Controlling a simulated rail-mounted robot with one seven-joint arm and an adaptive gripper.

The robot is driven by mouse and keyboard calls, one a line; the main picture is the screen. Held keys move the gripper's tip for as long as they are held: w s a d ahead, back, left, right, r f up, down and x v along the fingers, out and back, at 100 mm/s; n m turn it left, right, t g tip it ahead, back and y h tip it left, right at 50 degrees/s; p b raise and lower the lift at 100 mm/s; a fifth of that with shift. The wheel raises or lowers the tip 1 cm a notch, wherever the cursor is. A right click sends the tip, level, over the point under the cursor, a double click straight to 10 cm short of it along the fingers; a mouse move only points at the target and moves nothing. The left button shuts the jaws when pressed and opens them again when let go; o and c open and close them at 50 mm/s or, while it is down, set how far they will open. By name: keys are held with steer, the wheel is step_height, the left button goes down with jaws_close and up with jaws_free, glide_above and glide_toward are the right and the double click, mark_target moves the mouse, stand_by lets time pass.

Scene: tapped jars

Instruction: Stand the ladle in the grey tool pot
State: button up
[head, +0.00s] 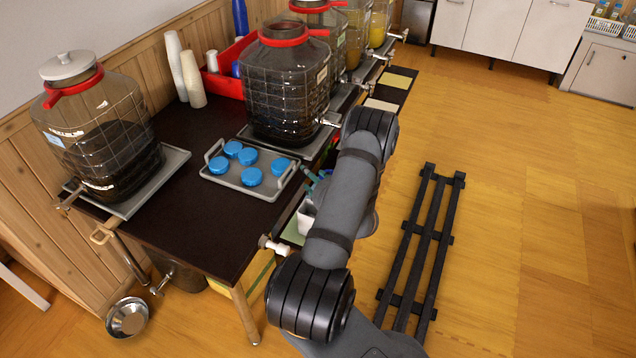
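A shiny metal bowl (128,317), which looks like the ladle's bowl, is low beside the table's near left corner. A dark rod (131,262) runs down toward it from the table edge; I cannot tell whether it is the ladle's handle. My arm spans the middle of the view and hides part of the table's right side. My gripper cannot be made out; small teal parts show behind the arm.
A black slatted rack (421,245) lies on the floor. The floor at right is clear.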

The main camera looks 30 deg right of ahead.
steer(key=v, duration=1.1)
steer(key=shift+s, duration=0.25)
steer(key=shift+w, duration=0.15)
steer(key=r+p+x, duration=0.1)
steer(key=x, duration=1)
steer(key=shift+w, duration=0.3)
